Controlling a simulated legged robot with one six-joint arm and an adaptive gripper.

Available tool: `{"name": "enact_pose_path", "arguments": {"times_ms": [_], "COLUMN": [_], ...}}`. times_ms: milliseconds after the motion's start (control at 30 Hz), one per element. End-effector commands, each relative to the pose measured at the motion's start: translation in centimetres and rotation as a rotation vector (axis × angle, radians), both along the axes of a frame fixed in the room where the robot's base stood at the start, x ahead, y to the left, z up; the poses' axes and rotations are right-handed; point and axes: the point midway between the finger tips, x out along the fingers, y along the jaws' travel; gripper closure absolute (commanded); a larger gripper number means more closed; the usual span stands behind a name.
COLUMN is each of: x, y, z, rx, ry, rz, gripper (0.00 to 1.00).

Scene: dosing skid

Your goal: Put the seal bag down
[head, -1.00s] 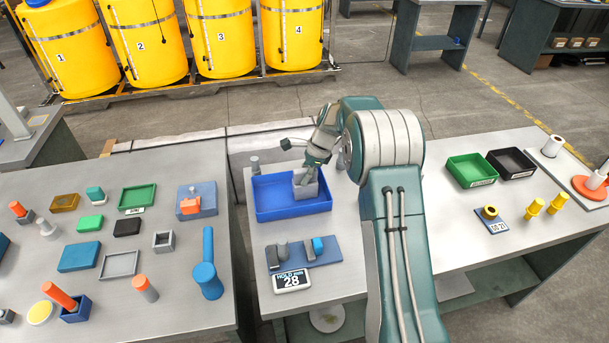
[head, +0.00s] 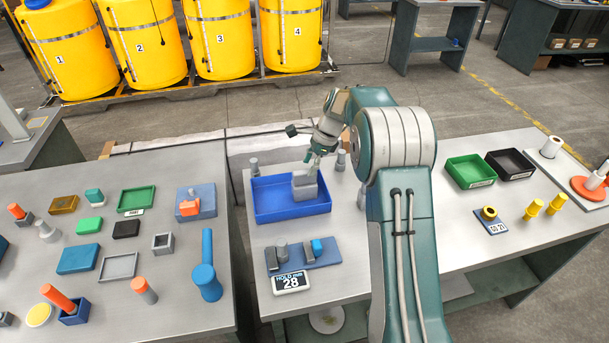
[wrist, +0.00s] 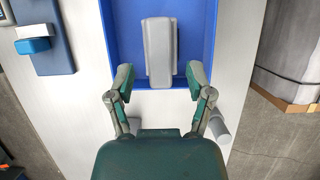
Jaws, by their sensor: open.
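The seal bag (head: 304,187), a grey block-like pouch, stands in the blue tray (head: 268,212), toward the tray's right side. In the wrist view the bag (wrist: 160,48) lies within the blue tray (wrist: 222,55), ahead of and between the spread fingers. My gripper (head: 313,163) is open just above the bag in the head view. In the wrist view my gripper (wrist: 160,76) shows both fingers apart, with a gap on each side of the bag. Nothing is held. The bag's underside is hidden.
A blue plate with grey and blue parts (head: 315,254) and a display reading 28 (head: 291,282) lie in front of the tray. Small grey posts stand near the tray. Green (head: 470,170) and black (head: 510,163) bins sit on the right. The left table holds several loose parts.

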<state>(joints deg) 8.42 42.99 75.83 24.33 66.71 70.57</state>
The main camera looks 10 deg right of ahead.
Motion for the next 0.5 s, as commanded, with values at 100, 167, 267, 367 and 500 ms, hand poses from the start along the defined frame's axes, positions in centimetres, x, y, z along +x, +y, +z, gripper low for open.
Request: {"name": "enact_pose_path", "arguments": {"times_ms": [100, 167, 267, 367, 500], "x": [0.1, 0.0, 0.1, 0.0, -0.1], "y": [-1.1, -1.5, -2.2, -2.6, -2.8], "z": [2.5, 3.5, 5.1, 6.2, 7.0], "rx": [-0.001, -0.001, -0.001, -0.001, -0.002], "ry": [-0.003, -0.002, -0.002, -0.001, -0.003], "rz": [-0.001, 0.000, 0.000, 0.000, 0.005], "gripper": [0.32, 0.32, 0.32, 0.32, 0.32]}}
